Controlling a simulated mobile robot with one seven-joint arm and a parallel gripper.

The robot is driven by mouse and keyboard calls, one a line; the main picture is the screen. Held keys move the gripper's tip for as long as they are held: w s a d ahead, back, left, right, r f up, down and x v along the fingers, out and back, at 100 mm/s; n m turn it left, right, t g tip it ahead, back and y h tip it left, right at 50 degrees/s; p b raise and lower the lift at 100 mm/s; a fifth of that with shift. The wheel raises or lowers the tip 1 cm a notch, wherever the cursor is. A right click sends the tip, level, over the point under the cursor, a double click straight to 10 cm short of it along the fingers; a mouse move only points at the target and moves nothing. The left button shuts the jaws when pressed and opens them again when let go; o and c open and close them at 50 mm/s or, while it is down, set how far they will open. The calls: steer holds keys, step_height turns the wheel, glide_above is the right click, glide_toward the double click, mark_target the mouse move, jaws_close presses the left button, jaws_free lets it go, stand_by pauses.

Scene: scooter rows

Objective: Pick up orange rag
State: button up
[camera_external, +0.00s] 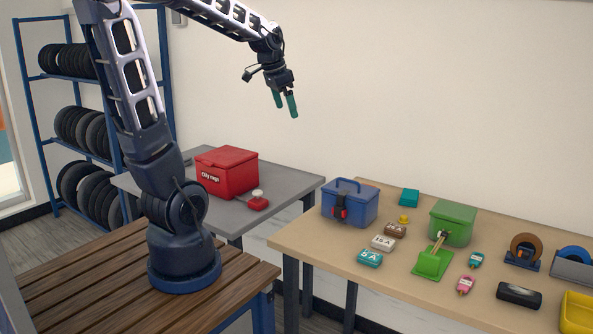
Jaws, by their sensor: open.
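I cannot make out an orange rag in this view. A red lidded box (227,171) with white lettering that seems to read "Oily rags" stands on the grey table (284,187); its lid is down and its inside is hidden. My gripper (285,104) has green fingers pointing down, open with nothing between them. It hangs in the air in front of the pale wall, above the tables and clear of everything on them.
A small red item with a pale knob (257,201) sits beside the red box. The wooden table (330,237) holds a blue toolbox (358,203), a green box (453,222), a green dustpan (433,263), labelled blocks (383,243), a tape roll (525,246) and a yellow bin (578,315).

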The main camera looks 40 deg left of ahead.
steer(key=w+d+f+m+g+h, duration=0.1)
steer(key=w+d+f+m, duration=0.2)
steer(key=w, duration=0.5)
steer(key=w+d+f+m+g, duration=0.1)
steer(key=w+d+f+m, duration=0.15)
steer(key=w+f, duration=0.5)
steer(key=w+d+f+m, duration=0.2)
steer(key=w+f, duration=0.2)
steer(key=f, duration=0.2)
steer(key=w+d+f+m+h, duration=0.1)
steer(key=w+d+f+m, duration=0.1)
steer(key=w+f, duration=0.3)
steer(key=w+d+f+m+g, duration=0.1)
steer(key=w+d+f+m, duration=0.1)
steer(key=w+f, duration=0.3)
steer(key=shift+w+d+f+h, duration=0.1)
steer(key=shift+w+f+h, duration=0.1)
steer(key=shift+f, duration=0.6)
steer(key=shift+w+d+f+h, duration=0.1)
steer(key=shift+f+h, duration=0.1)
steer(key=shift+f, duration=0.55)
steer(key=shift+a+x, duration=0.15)
steer(key=shift+x, duration=1.25)
steer(key=shift+a+x, duration=0.2)
steer(key=shift+x, duration=1.15)
steer(key=shift+s+f, duration=0.1)
steer(key=shift+c, duration=0.4)
steer(key=c, duration=0.6)
